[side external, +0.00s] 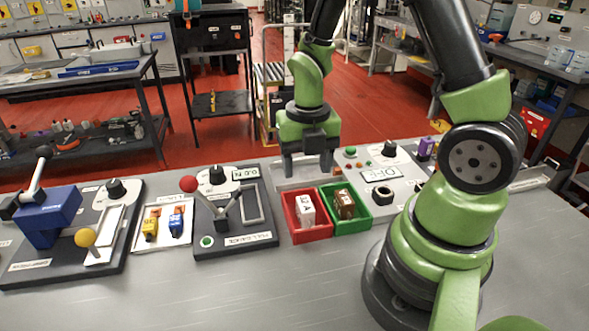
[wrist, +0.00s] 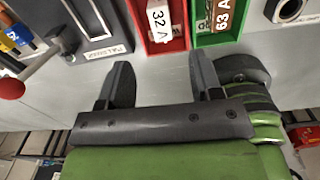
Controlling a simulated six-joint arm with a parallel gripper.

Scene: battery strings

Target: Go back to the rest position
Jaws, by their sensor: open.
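My gripper (side external: 307,163) is above the far side of the workbench, behind the red and green bins. Its two dark fingers are spread apart with nothing between them; they also show in the wrist view (wrist: 160,85). The red bin (side external: 325,232) holds a white block (side external: 305,210), marked "32 A" in the wrist view (wrist: 158,20). The green bin (side external: 350,226) beside it holds a brown block (side external: 344,203), whose label reads "63 A" in the wrist view (wrist: 222,14). My gripper is apart from both bins.
Left of the bins is a panel with a red-knobbed lever (side external: 188,184). Further left are a white tray (side external: 137,243) with yellow and blue pieces and a blue press-like fixture (side external: 50,217). A control panel (side external: 378,172) stands to the right. The front of the bench is clear.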

